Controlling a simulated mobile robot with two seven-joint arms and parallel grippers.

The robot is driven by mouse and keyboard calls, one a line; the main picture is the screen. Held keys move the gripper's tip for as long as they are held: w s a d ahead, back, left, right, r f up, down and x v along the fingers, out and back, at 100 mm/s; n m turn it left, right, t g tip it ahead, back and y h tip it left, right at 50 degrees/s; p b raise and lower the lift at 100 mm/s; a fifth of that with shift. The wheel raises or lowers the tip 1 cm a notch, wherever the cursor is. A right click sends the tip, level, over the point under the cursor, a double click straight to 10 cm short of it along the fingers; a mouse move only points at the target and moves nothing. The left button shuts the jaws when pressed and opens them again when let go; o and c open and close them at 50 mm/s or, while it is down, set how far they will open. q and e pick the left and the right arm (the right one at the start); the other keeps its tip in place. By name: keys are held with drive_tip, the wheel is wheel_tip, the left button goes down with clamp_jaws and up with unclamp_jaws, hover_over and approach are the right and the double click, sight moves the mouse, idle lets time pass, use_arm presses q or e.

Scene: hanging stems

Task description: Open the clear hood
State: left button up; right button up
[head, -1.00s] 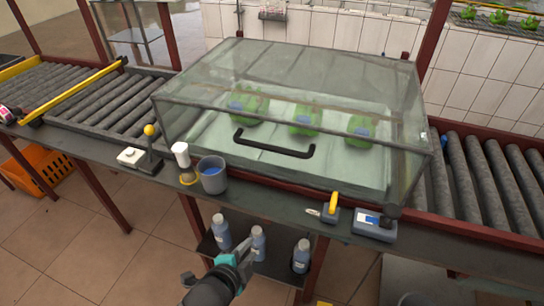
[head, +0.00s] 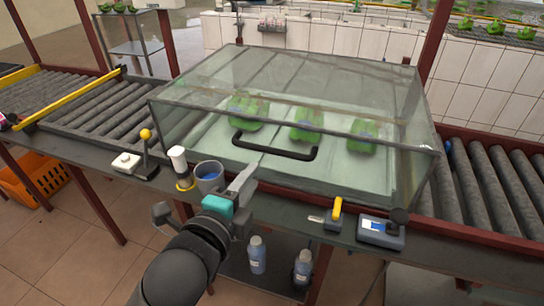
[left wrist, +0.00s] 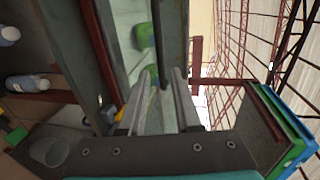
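The clear hood (head: 345,92) is a large glass-like box with dark edges, and it sits closed on the counter. Its black bar handle (head: 275,150) is on the front panel. My right gripper is out of view.
A grey cup (head: 209,178), a white-topped item (head: 180,168) and a yellow-knobbed lever (head: 146,150) stand left of my gripper. A yellow-handled tool (head: 334,214) and a blue-grey device (head: 381,232) lie to the right. Roller conveyors (head: 75,115) flank the hood.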

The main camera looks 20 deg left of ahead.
sight(271, 152)
use_arm(q)
drive_tip(key=b+x, duration=0.2)
drive_tip(key=x, duration=1)
drive_tip(key=shift+w, duration=0.4)
drive_tip(key=shift+c, duration=0.2)
clamp_jaws()
idle(0.8)
